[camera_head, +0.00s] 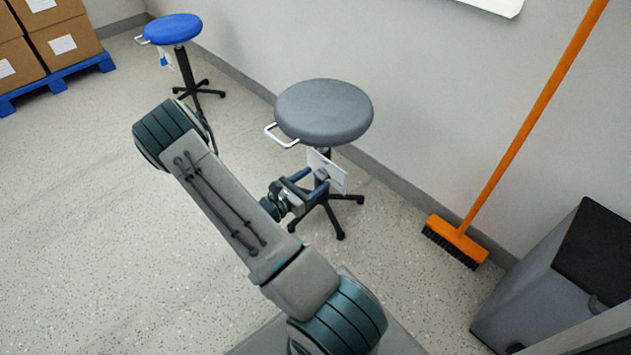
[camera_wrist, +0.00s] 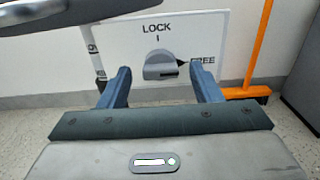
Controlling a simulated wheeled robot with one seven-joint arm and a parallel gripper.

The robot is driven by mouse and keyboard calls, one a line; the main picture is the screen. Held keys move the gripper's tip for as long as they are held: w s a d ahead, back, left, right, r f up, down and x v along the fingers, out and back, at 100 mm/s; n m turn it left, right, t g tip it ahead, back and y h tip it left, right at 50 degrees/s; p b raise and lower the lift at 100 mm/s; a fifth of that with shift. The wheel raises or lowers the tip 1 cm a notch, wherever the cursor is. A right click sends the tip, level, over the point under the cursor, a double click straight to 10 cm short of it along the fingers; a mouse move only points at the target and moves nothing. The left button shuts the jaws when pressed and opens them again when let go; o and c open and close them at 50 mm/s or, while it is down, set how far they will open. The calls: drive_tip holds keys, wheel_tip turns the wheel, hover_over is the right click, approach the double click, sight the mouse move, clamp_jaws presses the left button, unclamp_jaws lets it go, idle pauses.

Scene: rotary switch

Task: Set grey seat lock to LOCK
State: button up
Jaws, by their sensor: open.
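The grey stool (camera_head: 324,112) stands near the wall, and the underside of its seat (camera_wrist: 75,14) shows at the top of the wrist view. A white plate (camera_head: 328,170) hangs below the seat. In the wrist view the plate (camera_wrist: 120,45) reads LOCK at the top and FREE at the right. A grey rotary knob (camera_wrist: 160,66) sits on it, with its dark pointer turned right toward FREE. My gripper (camera_wrist: 164,80) is open, its two blue fingers left and right of the knob and apart from it. My gripper (camera_head: 308,180) also shows in front of the plate in the head view.
A blue stool (camera_head: 172,29) stands farther back at the left, near boxes (camera_head: 62,40) on a blue pallet (camera_head: 55,82). An orange broom (camera_head: 530,125) leans on the wall at right, beside a grey bin (camera_head: 535,290). The floor at left is clear.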

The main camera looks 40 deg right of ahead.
drive_tip(key=shift+d, duration=0.75)
drive_tip(key=c, duration=1)
